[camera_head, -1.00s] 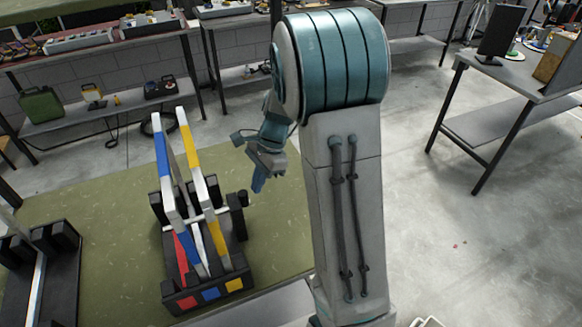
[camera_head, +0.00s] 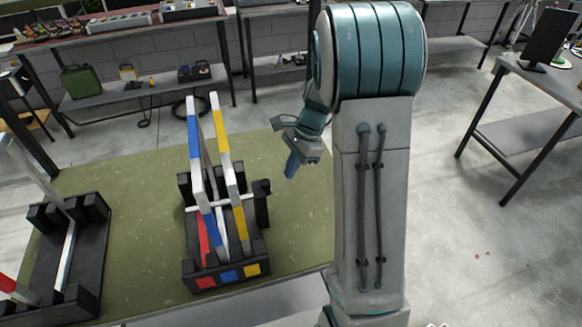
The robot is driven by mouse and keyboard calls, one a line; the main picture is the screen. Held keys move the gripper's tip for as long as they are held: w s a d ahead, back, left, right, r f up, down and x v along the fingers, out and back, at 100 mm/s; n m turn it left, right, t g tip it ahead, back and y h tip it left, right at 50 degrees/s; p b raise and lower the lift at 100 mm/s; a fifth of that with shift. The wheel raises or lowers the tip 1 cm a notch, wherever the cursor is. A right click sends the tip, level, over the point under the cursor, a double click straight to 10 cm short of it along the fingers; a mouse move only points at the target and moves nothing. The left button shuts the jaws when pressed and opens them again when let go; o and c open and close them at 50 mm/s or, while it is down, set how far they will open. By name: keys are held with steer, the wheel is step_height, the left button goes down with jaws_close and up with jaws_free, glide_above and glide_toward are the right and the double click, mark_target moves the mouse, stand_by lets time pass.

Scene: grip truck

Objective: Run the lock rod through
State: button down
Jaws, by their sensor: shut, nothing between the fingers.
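A black rack (camera_head: 226,272) with red, blue and yellow squares on its front stands on the green mat (camera_head: 125,180). Long bars, one blue and white (camera_head: 195,150) and one yellow and white (camera_head: 224,145), lean upright in it, with red and white pieces between. A thin white rod (camera_head: 190,209) lies crosswise at the bars, its right end near a black upright piece (camera_head: 262,205). I cannot tell how far it passes through. My gripper (camera_head: 291,168) is shut and empty, up and right of the black piece, apart from it in the picture.
A second black rack (camera_head: 85,265) with pale bars stands at the left. A bench behind holds a green can (camera_head: 80,82) and small tools. A grey table (camera_head: 540,85) stands at the right. Bare floor lies between.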

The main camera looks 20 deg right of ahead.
steer(key=b+v, duration=0.1)
steer(key=v, duration=0.9)
steer(key=shift+a, duration=0.1)
steer(key=s+a+r+n+t+h, duration=0.1)
steer(key=s+a+n+t+h, duration=0.1)
steer(key=s+n, duration=0.6)
steer(key=s+a+r+n+t+h, duration=0.1)
steer(key=s+a+n+t+h, duration=0.1)
steer(key=s+n, duration=0.5)
steer(key=s+a, duration=0.1)
steer(key=s, duration=0.4)
steer(key=shift+a+n, duration=0.35)
steer(key=shift+n, duration=0.05)
